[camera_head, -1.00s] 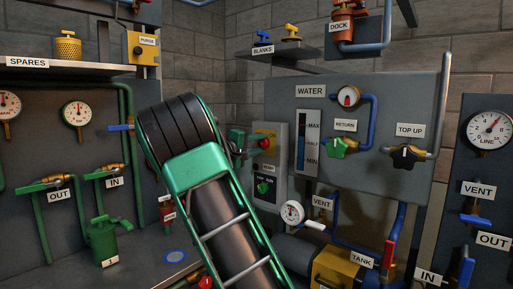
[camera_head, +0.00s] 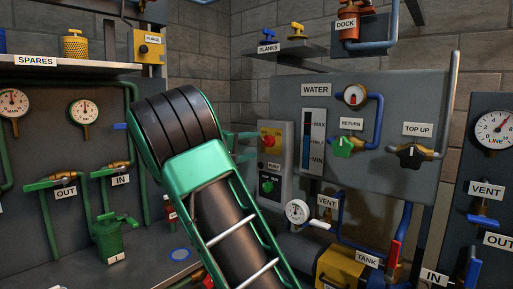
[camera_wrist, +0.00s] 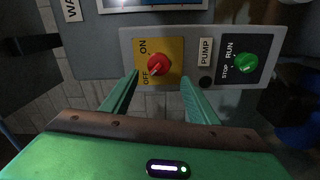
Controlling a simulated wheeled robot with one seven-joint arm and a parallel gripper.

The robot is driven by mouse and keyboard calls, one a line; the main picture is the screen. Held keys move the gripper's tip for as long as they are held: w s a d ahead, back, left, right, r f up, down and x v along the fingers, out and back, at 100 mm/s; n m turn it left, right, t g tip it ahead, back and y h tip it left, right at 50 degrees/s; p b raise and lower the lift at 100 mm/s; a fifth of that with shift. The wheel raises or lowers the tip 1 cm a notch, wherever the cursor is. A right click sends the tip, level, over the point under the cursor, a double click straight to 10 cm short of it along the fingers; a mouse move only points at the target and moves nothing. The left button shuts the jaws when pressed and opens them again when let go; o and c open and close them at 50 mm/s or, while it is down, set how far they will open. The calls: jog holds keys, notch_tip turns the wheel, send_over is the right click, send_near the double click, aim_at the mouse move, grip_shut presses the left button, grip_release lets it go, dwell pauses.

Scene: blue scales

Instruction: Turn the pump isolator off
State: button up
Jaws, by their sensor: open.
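The pump isolator is a red knob (camera_wrist: 158,64) on a yellow plate (camera_wrist: 174,46) marked ON and OFF, on a grey panel labelled PUMP. In the wrist view the knob's handle lies slanted; I cannot tell which mark it points to. The red knob also shows in the head view (camera_head: 267,142). My gripper (camera_wrist: 160,84) is open, its two green fingers on either side of and just short of the knob, with nothing between them. In the head view the green fingers (camera_head: 241,146) show left of the panel, and my arm hides the rest.
A green RUN/STOP knob (camera_wrist: 245,63) sits on the same panel, beside the PUMP label (camera_wrist: 206,52). The water board (camera_head: 400,105) with blue pipes and valves stands to the right. A round gauge (camera_head: 297,211) is below the pump panel.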

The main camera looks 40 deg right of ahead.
jog(key=shift+s+a, duration=0.1)
jog(key=shift+a, duration=1.85)
jog(key=s+d+f+m+g+y, duration=0.1)
jog(key=s+d+f+m+y, duration=0.2)
jog(key=s+f+y, duration=0.95)
jog(key=s+a+f+y, duration=0.2)
jog(key=s+a+f, duration=0.2)
jog(key=s+a, duration=0.3)
jog(key=s+a+f+m+y, duration=0.1)
jog(key=s+a+f, duration=0.4)
jog(key=s+a, duration=0.3)
jog(key=s+a+f+m+y, duration=0.1)
jog(key=s+a+f+y, duration=0.1)
jog(key=s+a+f, duration=0.2)
jog(key=s+a, duration=0.3)
jog(key=s, duration=0.1)
jog(key=shift+s+a+f+g+y, duration=0.25)
jog(key=shift+s+f+g+y, duration=0.1)
jog(key=shift+f+g, duration=0.05)
